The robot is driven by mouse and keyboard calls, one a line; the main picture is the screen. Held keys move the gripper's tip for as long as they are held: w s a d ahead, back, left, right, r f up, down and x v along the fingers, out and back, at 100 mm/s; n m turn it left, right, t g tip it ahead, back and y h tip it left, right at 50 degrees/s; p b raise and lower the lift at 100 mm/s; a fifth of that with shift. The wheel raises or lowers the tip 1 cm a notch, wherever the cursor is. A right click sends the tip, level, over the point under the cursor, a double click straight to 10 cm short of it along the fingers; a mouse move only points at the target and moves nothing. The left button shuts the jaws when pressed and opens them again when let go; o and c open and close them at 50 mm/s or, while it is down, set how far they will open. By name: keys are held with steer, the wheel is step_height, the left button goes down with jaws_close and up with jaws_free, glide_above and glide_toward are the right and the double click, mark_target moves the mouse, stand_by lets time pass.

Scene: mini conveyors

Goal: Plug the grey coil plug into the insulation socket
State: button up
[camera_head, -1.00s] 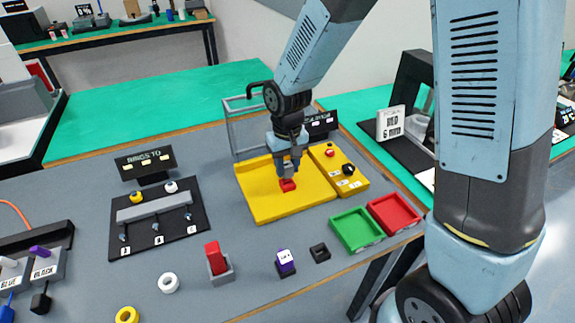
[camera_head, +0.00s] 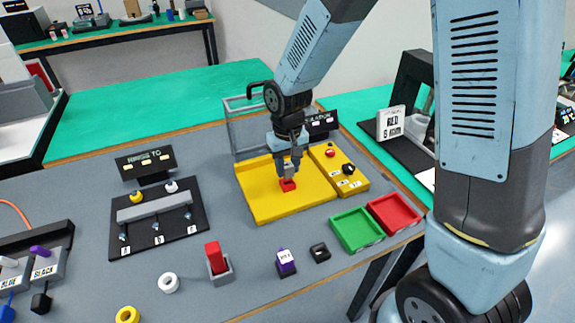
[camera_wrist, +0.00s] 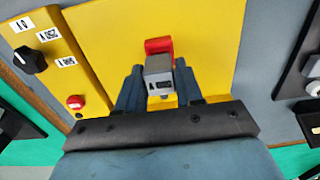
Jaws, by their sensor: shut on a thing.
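My gripper (camera_head: 288,165) is over the yellow tray, pointing down. In the wrist view my gripper (camera_wrist: 158,88) has its two fingers on either side of a grey block with a dark letter mark, the grey coil plug (camera_wrist: 158,70), and is shut on it. The plug (camera_head: 288,171) also shows below the fingers in the head view. A red piece (camera_head: 288,185) is directly under or against the plug; it also shows just beyond it in the wrist view (camera_wrist: 158,45). I cannot tell whether the plug is seated in it.
The yellow tray (camera_head: 265,205) adjoins a yellow control box (camera_head: 335,168) with a black knob and red button. Green (camera_head: 357,230) and red (camera_head: 394,213) bins stand to the right. A rack (camera_head: 150,225) is left. Several loose parts lie in front.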

mark_target(288, 164)
steer(key=shift+f, duration=1.25)
steer(key=o, duration=1.1)
step_height(288, 164, up, 14)
steer(key=shift+f, duration=0.15)
